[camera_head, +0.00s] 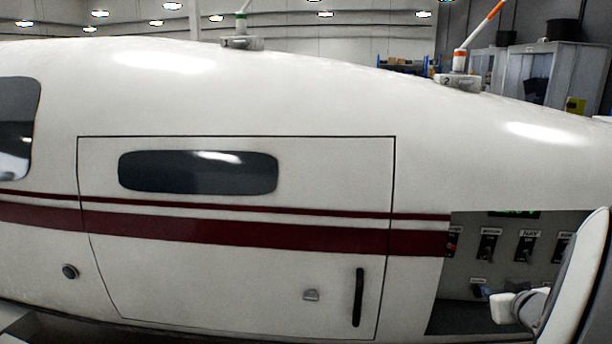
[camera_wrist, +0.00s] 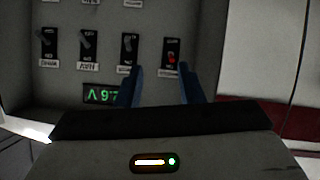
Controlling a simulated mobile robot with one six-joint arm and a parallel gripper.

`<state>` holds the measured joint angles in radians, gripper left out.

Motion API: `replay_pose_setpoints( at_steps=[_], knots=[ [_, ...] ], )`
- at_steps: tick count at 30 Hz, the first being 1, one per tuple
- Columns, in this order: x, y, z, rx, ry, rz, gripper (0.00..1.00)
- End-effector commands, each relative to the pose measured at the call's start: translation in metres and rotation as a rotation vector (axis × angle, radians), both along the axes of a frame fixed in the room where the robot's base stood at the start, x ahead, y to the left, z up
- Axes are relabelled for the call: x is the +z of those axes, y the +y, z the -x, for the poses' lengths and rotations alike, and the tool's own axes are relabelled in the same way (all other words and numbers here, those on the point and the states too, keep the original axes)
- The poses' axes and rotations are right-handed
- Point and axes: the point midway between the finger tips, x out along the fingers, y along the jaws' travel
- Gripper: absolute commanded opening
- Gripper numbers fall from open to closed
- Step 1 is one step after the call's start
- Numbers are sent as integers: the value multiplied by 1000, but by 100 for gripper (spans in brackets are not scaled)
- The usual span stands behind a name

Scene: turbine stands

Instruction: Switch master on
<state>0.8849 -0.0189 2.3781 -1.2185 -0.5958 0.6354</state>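A switch panel (camera_wrist: 72,17) fills the upper left of the wrist view, which looks turned upside down. It carries several toggle switches on dark plates with labels too blurred to read. The switch with a red lever (camera_wrist: 172,57) is at the right end of its row; in the head view this red switch (camera_head: 452,242) is at the left edge of the panel opening. I cannot read which one is the master. My gripper (camera_wrist: 158,75) is open, its two blue fingers apart and empty, close to the red switch in the picture. Contact is not visible.
A green lit display (camera_wrist: 102,95) sits beside the switches. The panel lies in a recess of a white aircraft fuselage (camera_head: 330,85) with red stripes. A closed door (camera_head: 220,280) with a black handle (camera_head: 358,297) is left of the recess. My arm covers the recess's lower right.

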Motion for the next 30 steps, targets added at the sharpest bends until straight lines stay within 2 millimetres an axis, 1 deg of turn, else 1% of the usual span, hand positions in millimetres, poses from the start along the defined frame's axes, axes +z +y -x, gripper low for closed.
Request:
replay_pose_setpoints(
  at_steps=[6, 11, 14, 17, 20, 23, 24, 26, 27, 29, 30],
  knots=[
    [8, 14, -7, -44, 25, 41, 34],
    [15, 27, -9, -92, 58, 66, 34],
    [18, 39, -8, -124, 86, 77, 34],
    [20, 54, -5, -155, 124, 79, 34],
    [20, 78, 2, -179, 181, 68, 34],
    [17, 114, 18, -197, 269, 37, 34],
    [14, 132, 27, -192, 316, 14, 34],
    [8, 162, 44, -172, 393, -27, 34],
    [3, 181, 55, -150, 444, -56, 34],
    [-3, 210, 74, -109, 524, -99, 34],
    [-6, 227, 86, -77, 572, -124, 34]
  ],
)
